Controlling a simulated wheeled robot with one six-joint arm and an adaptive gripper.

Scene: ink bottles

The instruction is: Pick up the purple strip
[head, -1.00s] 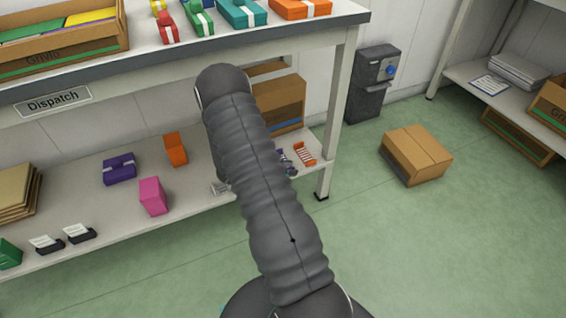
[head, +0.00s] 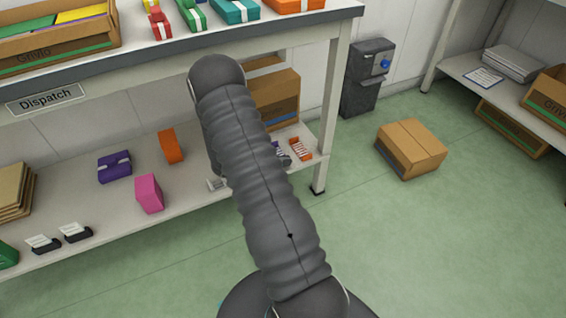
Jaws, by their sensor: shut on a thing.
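The purple strip (head: 275,147) shows as a small purple and white bit on the lower shelf, at the right edge of my arm. Most of it is hidden behind the arm. A dark grey tip of my gripper (head: 285,160) shows right beside it, at the strip's near side. The rest of the gripper is hidden behind my arm. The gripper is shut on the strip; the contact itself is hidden. An orange strip with white bands (head: 300,149) lies just to the right, apart from the gripper.
The lower shelf (head: 195,190) also holds a purple box (head: 115,166), a pink box (head: 149,193), an orange box (head: 171,147) and a cardboard box (head: 277,100). The upper shelf edge (head: 200,48) overhangs. A carton (head: 411,149) stands on the open floor at right.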

